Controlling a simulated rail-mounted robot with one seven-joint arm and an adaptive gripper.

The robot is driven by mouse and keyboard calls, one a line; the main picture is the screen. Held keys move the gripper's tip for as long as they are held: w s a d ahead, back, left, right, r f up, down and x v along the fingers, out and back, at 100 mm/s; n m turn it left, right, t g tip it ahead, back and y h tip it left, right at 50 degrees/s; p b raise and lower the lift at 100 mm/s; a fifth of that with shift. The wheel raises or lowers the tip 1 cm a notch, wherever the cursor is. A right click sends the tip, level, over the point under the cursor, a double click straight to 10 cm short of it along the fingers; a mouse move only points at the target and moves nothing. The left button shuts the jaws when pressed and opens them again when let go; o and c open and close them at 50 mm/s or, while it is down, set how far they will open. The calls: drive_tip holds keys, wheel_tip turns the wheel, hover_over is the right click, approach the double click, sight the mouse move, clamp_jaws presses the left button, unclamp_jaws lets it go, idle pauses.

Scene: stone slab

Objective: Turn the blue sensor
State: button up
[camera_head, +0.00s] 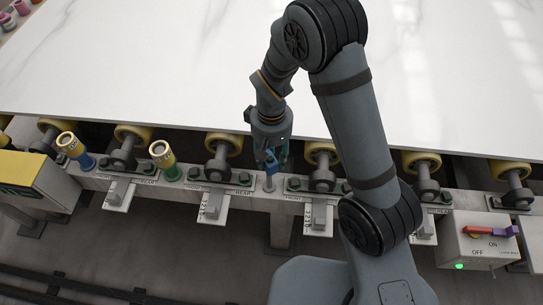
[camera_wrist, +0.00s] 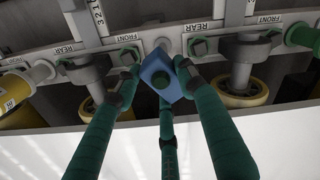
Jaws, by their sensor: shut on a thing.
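The blue sensor (camera_head: 271,162) stands on the rail of the roller frame, below the edge of the stone slab (camera_head: 150,60). The sensor looks tilted in the wrist view. Part of it is hidden by the fingers.
Yellow rollers (camera_head: 221,143) on brackets line the rail on both sides. Two yellow-topped cylinders, one with a blue base (camera_head: 72,147) and one with a green base (camera_head: 163,156), stand to the left. A switch box (camera_head: 481,240) with a green light stands at the right.

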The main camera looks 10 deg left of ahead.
drive_tip(key=shift+c, duration=0.6)
drive_tip(key=shift+f+m+b, duration=0.1)
drive_tip(key=shift+m+b, duration=0.25)
drive_tip(key=shift+m, duration=0.05)
drive_tip(key=m+b, duration=0.2)
drive_tip(key=shift+s+f+m, duration=0.1)
drive_tip(key=shift+m, duration=0.2)
drive_tip(key=shift+s+d+m+b, duration=0.1)
drive_tip(key=shift+m+b, duration=1.3)
drive_tip(key=shift+m, duration=0.3)
drive_tip(key=shift+r, duration=0.2)
drive_tip(key=o, duration=1.1)
drive_tip(key=shift+o, duration=0.2)
